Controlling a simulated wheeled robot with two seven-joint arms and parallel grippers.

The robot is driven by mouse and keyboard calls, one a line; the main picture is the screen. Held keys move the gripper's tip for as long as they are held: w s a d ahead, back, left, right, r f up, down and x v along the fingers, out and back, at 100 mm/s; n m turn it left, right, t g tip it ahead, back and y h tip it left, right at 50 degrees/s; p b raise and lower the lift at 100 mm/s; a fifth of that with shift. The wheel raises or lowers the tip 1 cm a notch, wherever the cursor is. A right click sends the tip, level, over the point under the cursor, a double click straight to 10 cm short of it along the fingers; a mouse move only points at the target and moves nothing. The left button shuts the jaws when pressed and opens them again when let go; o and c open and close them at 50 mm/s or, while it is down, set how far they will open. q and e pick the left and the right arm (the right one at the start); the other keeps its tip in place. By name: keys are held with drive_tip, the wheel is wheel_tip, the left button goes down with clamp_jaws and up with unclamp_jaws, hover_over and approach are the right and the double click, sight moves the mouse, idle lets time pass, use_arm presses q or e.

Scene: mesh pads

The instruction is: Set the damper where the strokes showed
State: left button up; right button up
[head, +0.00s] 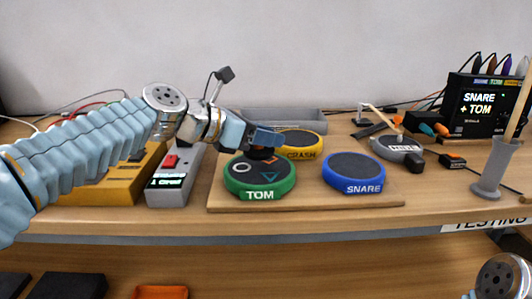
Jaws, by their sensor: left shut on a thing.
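My left gripper (266,139) reaches in from the left, over the back of the green TOM pad (258,190) and beside the yellow CRASH pad (304,140). It is shut on a dark piece (262,154), probably the damper, mostly hidden by the fingers. I cannot tell whether this piece touches a pad. The TOM pad's dark top carries a ring and triangle marks. The blue SNARE pad (354,168) lies to the right with a bare top. A screen (483,106) at the back right reads "SNARE + TOM". My right gripper is out of view.
The pads sit on a wooden board (330,203). A grey box with a red switch (171,163) and a yellow case (110,182) stand left. A grey tray (285,116) lies behind. A grey pad (398,148) and a holder with sticks (495,168) stand right.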

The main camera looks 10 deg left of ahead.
sight(255, 147)
use_arm(q)
drive_tip(key=shift+s+d+f+b, duration=0.1)
drive_tip(key=shift+f+b, duration=0.2)
drive_tip(key=shift+f, duration=1.1)
drive_tip(key=o, duration=1.1)
drive_tip(key=shift+f, duration=0.1)
drive_tip(key=shift+r, duration=0.2)
drive_tip(key=v, duration=1.2)
drive_tip(key=shift+p, duration=0.35)
drive_tip(key=shift+f, duration=0.1)
